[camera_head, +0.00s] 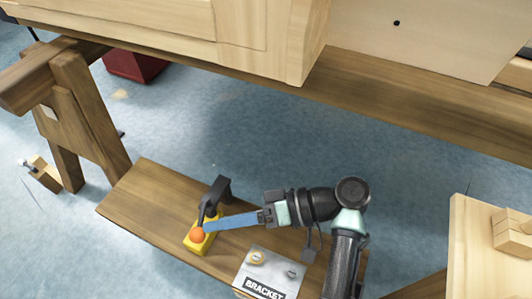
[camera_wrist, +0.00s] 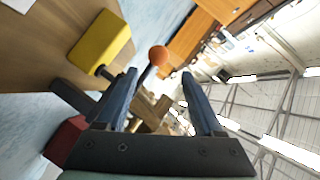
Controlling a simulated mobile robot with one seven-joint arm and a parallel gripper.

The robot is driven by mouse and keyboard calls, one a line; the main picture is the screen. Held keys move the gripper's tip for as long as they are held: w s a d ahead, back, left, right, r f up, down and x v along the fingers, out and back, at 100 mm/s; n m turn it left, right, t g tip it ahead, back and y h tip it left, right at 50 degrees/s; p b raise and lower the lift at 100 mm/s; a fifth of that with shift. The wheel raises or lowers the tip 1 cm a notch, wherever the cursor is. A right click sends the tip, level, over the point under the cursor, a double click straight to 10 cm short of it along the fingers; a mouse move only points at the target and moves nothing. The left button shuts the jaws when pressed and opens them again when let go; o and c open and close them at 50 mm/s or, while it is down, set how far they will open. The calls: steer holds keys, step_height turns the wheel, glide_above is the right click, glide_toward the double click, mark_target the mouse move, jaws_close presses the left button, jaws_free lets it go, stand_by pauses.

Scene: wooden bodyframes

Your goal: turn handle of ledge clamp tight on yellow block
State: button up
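The yellow block (camera_head: 193,246) lies on the wooden ledge board, and it also shows at the upper left of the wrist view (camera_wrist: 98,42). The dark ledge clamp (camera_head: 218,188) stands at the board beside the block. Its handle ends in an orange ball (camera_head: 197,235), seen in the wrist view (camera_wrist: 158,56) just beyond my fingertips, nearer the left finger. My gripper (camera_head: 206,226) reaches in from the right with its blue fingers by the ball. In the wrist view my gripper (camera_wrist: 160,74) is open, with a wide gap between the fingers. Whether a finger touches the handle is unclear.
The ledge board (camera_head: 146,192) runs below a large wooden frame (camera_head: 270,35). A box marked BRACKET (camera_head: 268,275) stands on the board below my arm. A wooden trestle (camera_head: 85,110) is at left. Blue floor between is clear.

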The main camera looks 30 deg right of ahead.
steer(key=s+d+p, duration=0.3)
steer(key=d+p, duration=0.3)
steer(key=p, duration=0.2)
steer(key=shift+s+d+p, duration=0.15)
steer(key=shift+d+p, duration=0.1)
steer(key=shift+p, duration=0.15)
stand_by(0.4)
stand_by(0.6)
